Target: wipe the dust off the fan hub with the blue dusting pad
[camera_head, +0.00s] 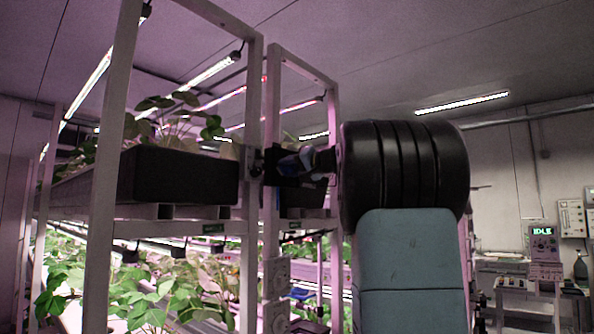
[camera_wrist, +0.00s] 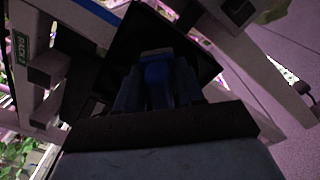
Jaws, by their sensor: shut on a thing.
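My gripper (camera_wrist: 157,82) points away from the wrist camera and is shut on the blue dusting pad (camera_wrist: 156,70). In the head view my gripper (camera_head: 301,160) is small and dark, up beside the rack posts. A black square panel (camera_wrist: 202,55), seemingly the fan's housing, lies right beyond the pad in the wrist view. It shows as a dark shape behind my gripper in the head view (camera_head: 271,168). The fan hub and any dust on it are hidden or too dark to see. I cannot tell whether the pad touches the panel.
Pale rack posts (camera_head: 253,90) stand close around my gripper. A black planter trough (camera_head: 180,175) with leafy plants sits on the upper shelf at left, with more plants below. A device reading IDLE (camera_head: 543,243) is far right. The upper right is open.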

